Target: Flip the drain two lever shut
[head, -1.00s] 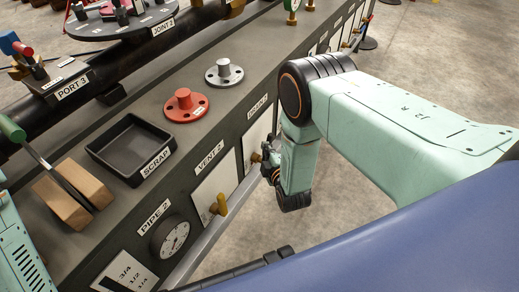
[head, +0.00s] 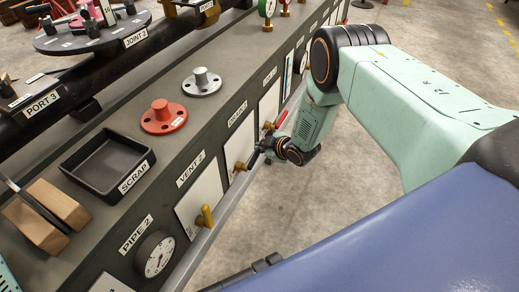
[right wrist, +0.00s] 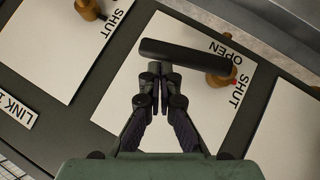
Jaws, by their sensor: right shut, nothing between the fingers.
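In the head view a white panel with a brass valve (head: 238,167) sits below a small label (head: 238,114) that seems to read DRAIN 2. My right gripper (head: 259,147) is beside this valve and hides part of the panel. In the right wrist view a dark lever bar (right wrist: 185,52) extends left from a brass valve body (right wrist: 218,79), with OPEN and SHUT printed beside it. My right gripper, shut and empty, also shows there (right wrist: 160,72), its tips close to the bar; I cannot tell whether they touch. My left gripper is not in view.
The VENT 2 panel with a yellow lever (head: 207,215) is nearer, and a red lever (head: 281,118) is farther along the bench face. A black SCRAP tray (head: 105,165), a red flange (head: 163,118) and a grey flange (head: 202,84) sit on top.

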